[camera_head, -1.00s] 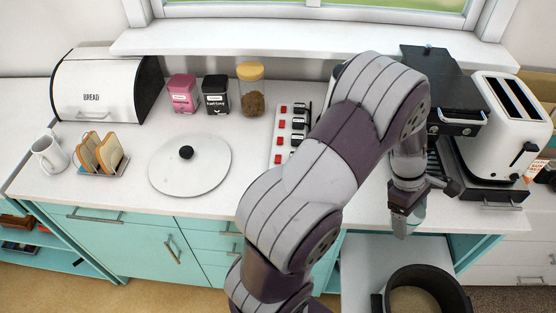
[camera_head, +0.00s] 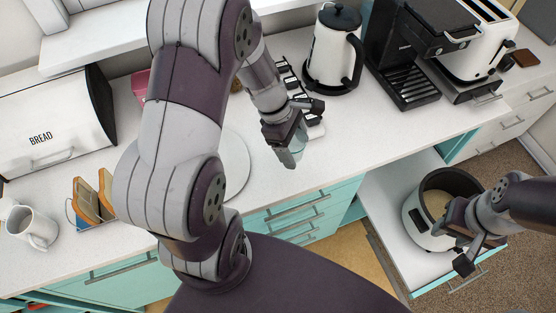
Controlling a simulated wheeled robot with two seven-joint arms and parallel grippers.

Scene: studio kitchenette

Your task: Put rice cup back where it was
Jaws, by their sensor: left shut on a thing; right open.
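My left gripper (camera_head: 285,138) is shut on a small translucent greenish rice cup (camera_head: 291,157). It holds the cup above the counter near its front edge, in front of the power strip. Part of the cup is hidden by the fingers. My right gripper (camera_head: 467,250) is open and empty, at the right beside the rice cooker (camera_head: 418,231). The rice cooker is open, white with a dark inner pot, and pale rice shows inside. It stands on a pulled-out shelf (camera_head: 386,190).
A white kettle (camera_head: 330,62), a coffee machine (camera_head: 405,55) and a toaster (camera_head: 478,45) stand at the back right. A round lid (camera_head: 236,170) lies partly behind my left arm. Counter between lid and kettle is partly clear.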

